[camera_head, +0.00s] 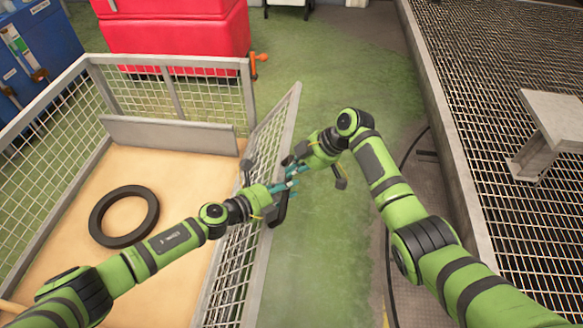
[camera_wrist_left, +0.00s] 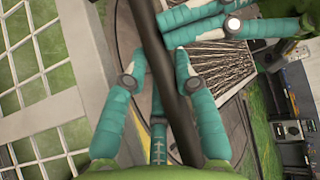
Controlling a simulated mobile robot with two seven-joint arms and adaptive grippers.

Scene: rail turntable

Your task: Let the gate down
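The gate is the mesh panel (camera_head: 232,275) with a grey frame along the right side of the cage. It stands partly raised, its top rail leaning outward over the green floor, apart from the back corner post. My left gripper (camera_head: 279,187) is at the top rail, near its middle. In the left wrist view, its teal fingers (camera_wrist_left: 160,75) lie on both sides of a dark bar (camera_wrist_left: 165,60); whether they grip it is unclear. My right gripper (camera_head: 297,167) is close against the left one, just beyond it. Its teal fingers also show in the left wrist view (camera_wrist_left: 205,28); their closure is unclear.
A black ring (camera_head: 96,218) lies on the tan cage floor (camera_head: 160,160). A red box (camera_head: 175,35) and a blue cabinet (camera_head: 45,45) stand behind. Green floor (camera_head: 330,255) is open right of the gate, up to a raised grating (camera_head: 480,60) and a dark cable.

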